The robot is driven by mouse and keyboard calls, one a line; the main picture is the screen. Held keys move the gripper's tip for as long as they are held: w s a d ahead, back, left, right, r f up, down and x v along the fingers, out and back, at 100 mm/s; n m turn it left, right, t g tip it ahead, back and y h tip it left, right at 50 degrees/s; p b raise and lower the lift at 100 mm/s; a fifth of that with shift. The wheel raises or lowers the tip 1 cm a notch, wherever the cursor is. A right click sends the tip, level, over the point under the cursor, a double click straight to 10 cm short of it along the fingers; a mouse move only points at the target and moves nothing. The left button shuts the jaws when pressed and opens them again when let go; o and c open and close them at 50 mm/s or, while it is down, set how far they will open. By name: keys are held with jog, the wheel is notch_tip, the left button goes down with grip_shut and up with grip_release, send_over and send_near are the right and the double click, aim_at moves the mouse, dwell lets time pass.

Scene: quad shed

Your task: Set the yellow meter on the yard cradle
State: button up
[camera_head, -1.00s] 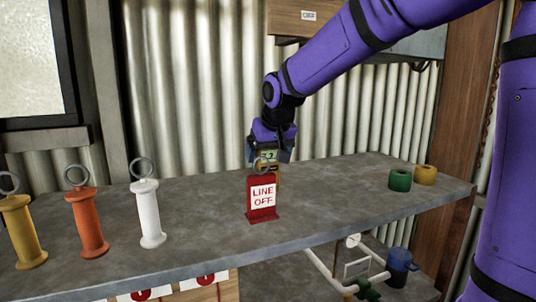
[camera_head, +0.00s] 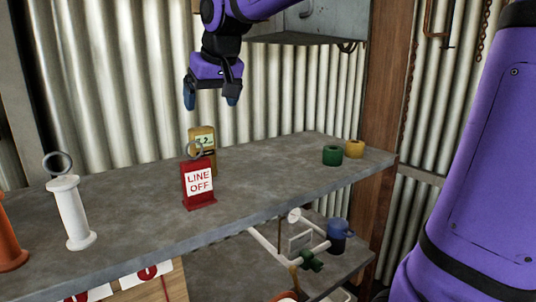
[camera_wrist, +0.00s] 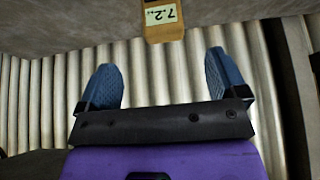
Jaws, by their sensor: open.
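The yellow meter (camera_head: 203,139), with a pale display, stands upright on the grey bench top. Its lower part is hidden behind a red LINE OFF sign (camera_head: 198,183). It also shows in the wrist view (camera_wrist: 163,20), reading 7.2, beyond the fingertips. My gripper (camera_head: 212,103) is open and empty above the meter, apart from it. Its two blue fingers are spread wide in the wrist view (camera_wrist: 160,70). I cannot pick out anything that is surely the yard cradle.
A white spool-shaped post with a ring (camera_head: 70,213) stands at the left, beside an orange one (camera_head: 8,240). Green (camera_head: 332,155) and yellow (camera_head: 354,149) rings lie on the bench's right end. White pipework (camera_head: 272,245) and a blue mug (camera_head: 339,235) are below. Bench between is clear.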

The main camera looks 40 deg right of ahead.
jog(key=s+d+f, duration=0.1)
jog(key=s+f, duration=0.1)
jog(key=s, duration=0.4)
jog(key=s+d+f, duration=0.1)
jog(key=s+f, duration=0.1)
jog(key=s, duration=0.5)
jog(key=shift+d, duration=0.35)
jog(key=shift+o, duration=0.4)
jog(key=s+d+f, duration=0.1)
jog(key=s+f, duration=0.6)
jog(key=s, duration=0.4)
jog(key=shift+s+d+f+g, duration=0.15)
jog(key=shift+s+f+g, duration=0.1)
jog(key=shift+f+g, duration=0.15)
jog(key=t, duration=0.1)
send_near(201, 127)
notch_tip(201, 127, down, 3)
jog(key=x, duration=0.4)
jog(key=shift+w+f, duration=0.1)
jog(key=shift+w, duration=0.15)
jog(key=shift+w+r+x, duration=0.1)
jog(key=shift+w+x, duration=0.1)
jog(key=shift+x, duration=1.15)
jog(key=shift+w+r+x, duration=0.15)
jog(key=shift+w+x, duration=0.05)
jog(key=shift+x, duration=1.15)
jog(key=shift+r, duration=0.1)
jog(key=c, duration=1.2)
